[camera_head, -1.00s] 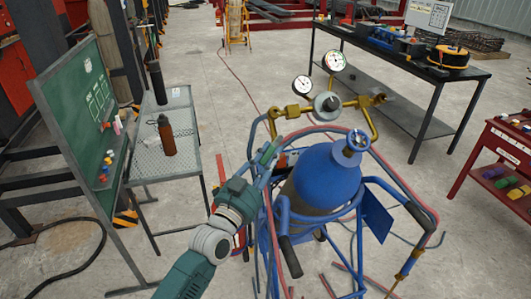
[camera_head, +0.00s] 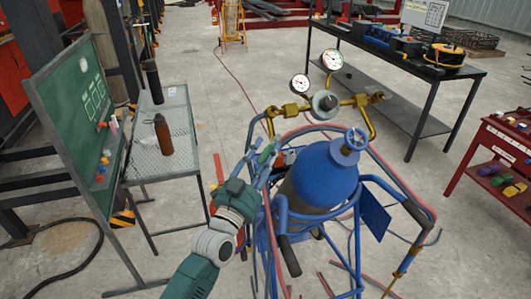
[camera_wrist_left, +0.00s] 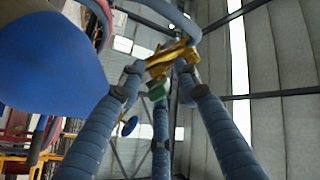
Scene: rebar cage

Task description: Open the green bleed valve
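The gas rig has a blue cylinder (camera_head: 320,178) with two round gauges and brass pipework (camera_head: 297,109) above it. A small green part, seemingly the bleed valve (camera_head: 266,153), shows at the left end of the pipework, partly hidden by my left gripper (camera_head: 263,155). In the left wrist view the green part (camera_wrist_left: 157,92) sits below a brass fitting (camera_wrist_left: 172,60), between the spread fingers of my left gripper (camera_wrist_left: 160,85). The fingers are apart; whether any touches the valve I cannot tell. My right gripper is not in view.
The cylinder stands in a blue trolley frame (camera_head: 286,250) with red and blue hoses around it. A mesh table (camera_head: 180,125) and green board (camera_head: 85,110) stand to the left. A black workbench (camera_head: 395,105) and red cart (camera_head: 500,165) stand to the right.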

